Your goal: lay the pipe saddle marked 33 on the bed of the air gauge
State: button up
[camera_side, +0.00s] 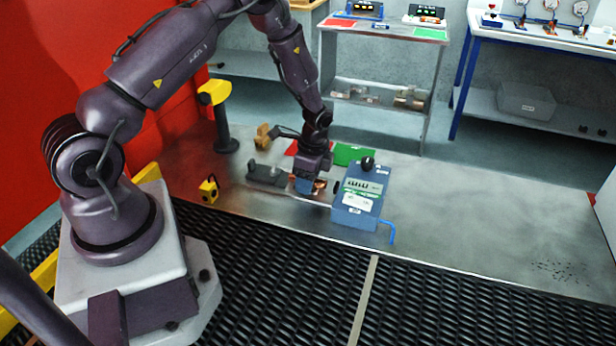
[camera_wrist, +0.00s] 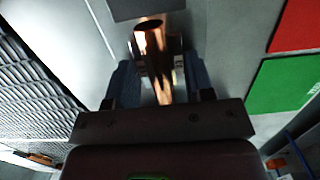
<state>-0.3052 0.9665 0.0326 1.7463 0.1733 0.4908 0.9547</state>
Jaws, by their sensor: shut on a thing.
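My gripper (camera_side: 306,186) points down low over the metal table, just left of the blue air gauge. In the wrist view the saddle sits between the two blue fingers of my gripper (camera_wrist: 160,85). The air gauge (camera_side: 361,195) is a blue box with a display and a white label. A dark grey block (camera_side: 266,174) stands left of my gripper. I cannot tell whether the saddle touches anything beneath it.
A green plate (camera_side: 353,154) and a partly hidden red plate (camera_side: 293,147) lie behind my gripper. A yellow-topped post (camera_side: 222,120) and a small yellow box (camera_side: 208,190) stand to the left. The table (camera_side: 480,225) is clear on the right. Black mesh belt (camera_side: 290,270) runs along the front.

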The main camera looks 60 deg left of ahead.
jog(key=shift+f, duration=0.35)
jog(key=o, duration=0.9)
jog(key=shift+o, duration=0.7)
notch_tip(320, 180, up, 13)
jog(key=w+d, duration=0.1)
jog(key=s+d+r+n+t, duration=0.1)
jog(key=s+d+r+n, duration=0.15)
jog(key=r, duration=0.45)
jog(key=s+d+r+n+t, duration=0.15)
jog(key=d+r, duration=0.25)
jog(key=r, duration=0.4)
jog(key=s+d+r+n+t, duration=0.2)
jog(key=s+d+r, duration=0.1)
jog(key=s, duration=0.4)
jog(key=s+d+r+n+t+h, duration=0.1)
jog(key=s+d+r+n+t, duration=0.1)
jog(key=s, duration=0.6)
notch_tip(320, 180, up, 2)
jog(key=shift+d+r+n, duration=0.1)
jog(key=shift+d+n, duration=0.4)
jog(key=shift+d, duration=0.65)
